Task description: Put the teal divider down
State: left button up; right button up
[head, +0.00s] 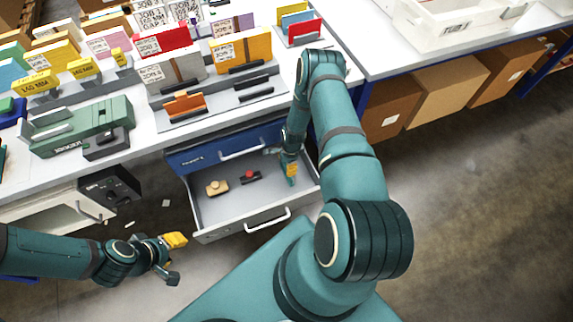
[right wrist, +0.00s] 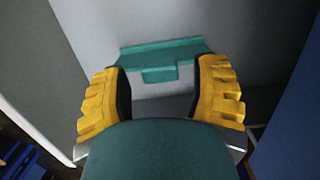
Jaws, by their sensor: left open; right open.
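The teal divider (right wrist: 162,54) shows in the right wrist view as a thin teal bar with a short tab, against the grey drawer inside. My right gripper (right wrist: 160,85) is open. Its yellow fingers stand on either side of the tab, with a gap on each side. In the head view my right gripper (head: 291,170) reaches into the right side of the open drawer (head: 225,209), and a bit of teal shows at its tip. Whether the divider touches the drawer floor is hard to tell. My left gripper (head: 172,256) is open and empty, left of the drawer over the floor.
In the drawer lie a tan block (head: 216,187) and a black piece with a red knob (head: 250,178). Above it, the bench carries a green machine (head: 80,127) and racks of coloured cards (head: 173,70). Cardboard boxes (head: 447,88) stand under the right bench.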

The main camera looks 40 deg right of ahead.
notch_tip(320, 180, up, 11)
jog(key=d+p, duration=0.1)
jog(key=p, duration=0.1)
pick_arm(q)
jog(key=shift+w+r, duration=0.25)
jog(key=shift+r, duration=0.75)
pick_arm(e)
jog(key=s+a+r+n, duration=0.3)
jog(key=a+r+n, duration=0.2)
jog(key=a, duration=0.4)
jog(key=s+a+r+n+y, duration=0.1)
jog(key=s+a+r+n, duration=0.2)
jog(key=a+r+n, duration=0.2)
jog(key=s+a+r+n+t+y, duration=0.1)
jog(key=s+a+r+n, duration=0.3)
jog(key=a+n, duration=0.5)
jog(key=a+r, duration=0.1)
jog(key=a, duration=0.4)
jog(key=shift+r+n, duration=0.3)
jog(key=shift+n, duration=0.1)
